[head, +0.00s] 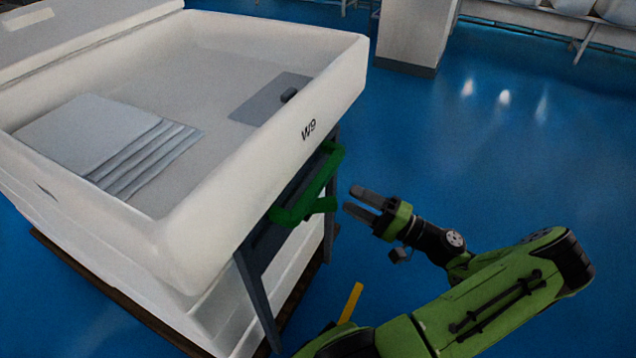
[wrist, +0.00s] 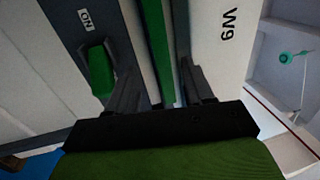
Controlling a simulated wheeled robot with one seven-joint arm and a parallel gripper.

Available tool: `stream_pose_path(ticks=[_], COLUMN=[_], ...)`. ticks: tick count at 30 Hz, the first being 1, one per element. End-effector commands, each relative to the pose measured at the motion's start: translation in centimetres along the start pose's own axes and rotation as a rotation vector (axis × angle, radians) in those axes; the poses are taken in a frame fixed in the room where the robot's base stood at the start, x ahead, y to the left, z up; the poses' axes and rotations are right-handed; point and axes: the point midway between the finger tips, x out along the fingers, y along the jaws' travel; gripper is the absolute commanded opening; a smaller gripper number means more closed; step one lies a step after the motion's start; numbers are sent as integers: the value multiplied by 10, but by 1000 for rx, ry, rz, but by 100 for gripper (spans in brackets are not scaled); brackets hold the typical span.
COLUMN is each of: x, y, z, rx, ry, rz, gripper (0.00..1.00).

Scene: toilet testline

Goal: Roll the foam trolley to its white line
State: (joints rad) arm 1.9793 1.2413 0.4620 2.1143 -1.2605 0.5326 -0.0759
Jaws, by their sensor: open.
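A large white tub marked W9 (head: 310,128) fills the left of the head view. A stack of grey sheets (head: 95,135) lies inside it. A green handle (head: 328,168) on a dark frame sits below its rim at the right end. My gripper (head: 352,199) is open and empty, just right of the handle, its fingers pointing at it. In the wrist view a long green bar (wrist: 158,45) runs between my open fingers (wrist: 161,82), with no visible contact. A W9 label (wrist: 230,20) shows right of it. I cannot make out a white floor line.
A dark flat panel with a small black block (head: 288,95) lies in the tub. A yellow strip (head: 351,302) is near my arm's base. A white pillar (head: 412,35) stands at the back. The blue floor (head: 500,160) to the right is clear.

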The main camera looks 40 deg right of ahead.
Motion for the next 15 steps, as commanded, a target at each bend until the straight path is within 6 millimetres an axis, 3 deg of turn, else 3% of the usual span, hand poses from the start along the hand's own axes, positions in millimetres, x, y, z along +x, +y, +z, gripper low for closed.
stream_pose_path(ticks=[9,15], x=[77,99], y=[2,1], z=[1,0], rx=[1,1], ry=[-5,-1], rz=[0,1], gripper=[52,52])
